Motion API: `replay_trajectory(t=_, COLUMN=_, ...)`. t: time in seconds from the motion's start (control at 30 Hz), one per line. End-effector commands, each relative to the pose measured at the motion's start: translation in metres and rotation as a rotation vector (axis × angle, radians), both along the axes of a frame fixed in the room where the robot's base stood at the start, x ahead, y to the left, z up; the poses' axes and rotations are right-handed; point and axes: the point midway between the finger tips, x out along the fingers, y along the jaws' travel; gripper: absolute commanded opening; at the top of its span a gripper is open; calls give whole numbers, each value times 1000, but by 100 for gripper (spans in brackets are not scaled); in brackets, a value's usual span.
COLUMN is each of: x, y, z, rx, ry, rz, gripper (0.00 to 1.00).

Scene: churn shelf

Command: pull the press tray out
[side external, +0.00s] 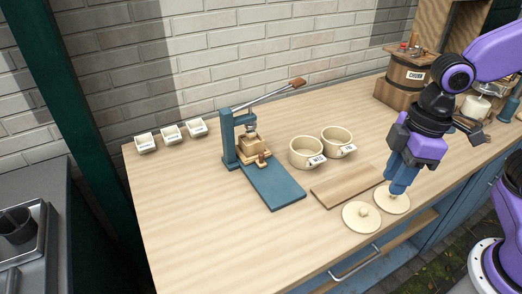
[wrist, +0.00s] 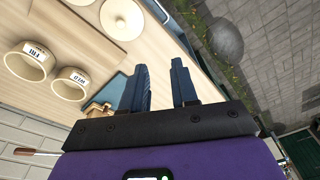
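The press (side external: 229,140) is blue, with a raised lever ending in a wooden handle, and stands mid-table. A wooden tray-like block with a small knob (side external: 262,159) sits under its head, at the back of the flat blue base (side external: 275,189). In the wrist view a bit of the wooden block (wrist: 98,109) shows, partly hidden by my gripper. My gripper (side external: 401,178) points down at the right front of the table, well right of the press and over or near a round lid. In the wrist view its fingers (wrist: 163,84) are apart with nothing between them.
Two labelled round pots (side external: 306,153) and a wooden board (side external: 345,186) lie between press and gripper. Two round knobbed lids (side external: 361,217) are at the front edge. Small labelled dishes (side external: 171,133) stand at back left; a wooden churn (side external: 407,80) at back right. The front left table is clear.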

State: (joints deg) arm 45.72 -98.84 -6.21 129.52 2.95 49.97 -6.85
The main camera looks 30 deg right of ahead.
Motion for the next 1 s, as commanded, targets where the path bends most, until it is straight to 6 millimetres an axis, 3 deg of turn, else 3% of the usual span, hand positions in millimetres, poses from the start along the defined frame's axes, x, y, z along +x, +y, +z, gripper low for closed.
replay_trajectory(t=0.1, x=57, y=28, z=6, rx=48, ry=-22, rz=-53, gripper=29)
replay_trajectory(t=0.23, x=121, y=47, z=9, rx=96, ry=-57, rz=-104, gripper=29)
replay_trajectory(t=0.4, x=205, y=55, z=8, rx=150, ry=-115, rz=-169, gripper=29)
replay_trajectory(t=0.5, x=246, y=53, z=6, rx=173, ry=-148, rz=-200, gripper=29)
replay_trajectory(t=0.6, x=273, y=49, z=5, rx=186, ry=-171, rz=-221, gripper=29)
replay_trajectory(t=0.7, x=288, y=46, z=4, rx=193, ry=-185, rz=-230, gripper=29)
replay_trajectory(t=0.87, x=296, y=46, z=-3, rx=195, ry=-191, rz=-234, gripper=29)
replay_trajectory(t=1.0, x=300, y=51, z=-21, rx=194, ry=-188, rz=-234, gripper=29)
